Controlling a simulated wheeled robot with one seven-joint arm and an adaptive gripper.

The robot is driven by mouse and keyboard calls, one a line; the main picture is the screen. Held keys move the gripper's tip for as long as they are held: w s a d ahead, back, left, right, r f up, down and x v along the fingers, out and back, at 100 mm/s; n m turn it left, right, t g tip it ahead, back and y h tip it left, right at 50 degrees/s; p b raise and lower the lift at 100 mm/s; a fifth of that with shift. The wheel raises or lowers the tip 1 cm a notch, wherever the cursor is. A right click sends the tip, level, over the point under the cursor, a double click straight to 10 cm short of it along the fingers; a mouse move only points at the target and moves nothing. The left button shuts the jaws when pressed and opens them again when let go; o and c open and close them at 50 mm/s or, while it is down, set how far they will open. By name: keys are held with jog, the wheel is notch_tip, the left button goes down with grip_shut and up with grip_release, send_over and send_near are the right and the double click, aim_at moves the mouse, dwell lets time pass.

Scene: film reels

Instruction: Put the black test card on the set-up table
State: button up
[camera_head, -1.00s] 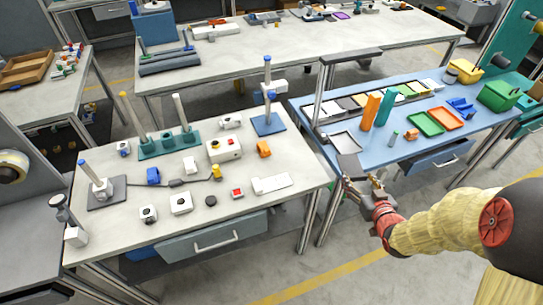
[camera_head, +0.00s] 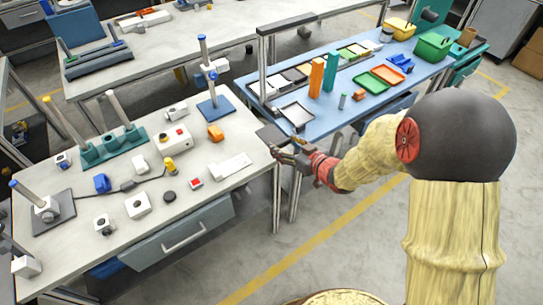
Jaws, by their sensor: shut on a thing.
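My gripper (camera_head: 284,149) is shut on the flat black test card (camera_head: 270,134), holding it by its near edge. The card is over the narrow gap between the pale grey-topped table (camera_head: 222,192) and the blue-topped table (camera_head: 322,123), close to the grey table's right corner. How high it is above the tops is hard to tell. No label shows which table is the set-up table. The grey table bears stands, small boxes and a cable.
On the grey table, a white block (camera_head: 231,167), an orange block (camera_head: 215,133) and a blue-based stand (camera_head: 216,106) are nearest the card. Bare top lies around them. Orange (camera_head: 316,76) and teal (camera_head: 330,71) uprights stand on the blue table.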

jog(key=b, duration=0.2)
send_over(273, 159)
jog(key=f, duration=0.5)
jog(key=shift+s+d+f, duration=0.1)
jog(key=shift+d+f, duration=0.15)
jog(key=shift+f, duration=0.05)
jog(key=f+b, duration=0.1)
jog(key=f, duration=0.1)
jog(key=f+b, duration=0.1)
jog(key=f, duration=0.1)
jog(key=shift+w+a+b, duration=0.2)
jog(key=shift+b, duration=0.2)
jog(key=shift+r, duration=0.2)
jog(key=shift+f, duration=0.15)
jog(key=o, duration=1.2)
jog(key=shift+c, duration=0.2)
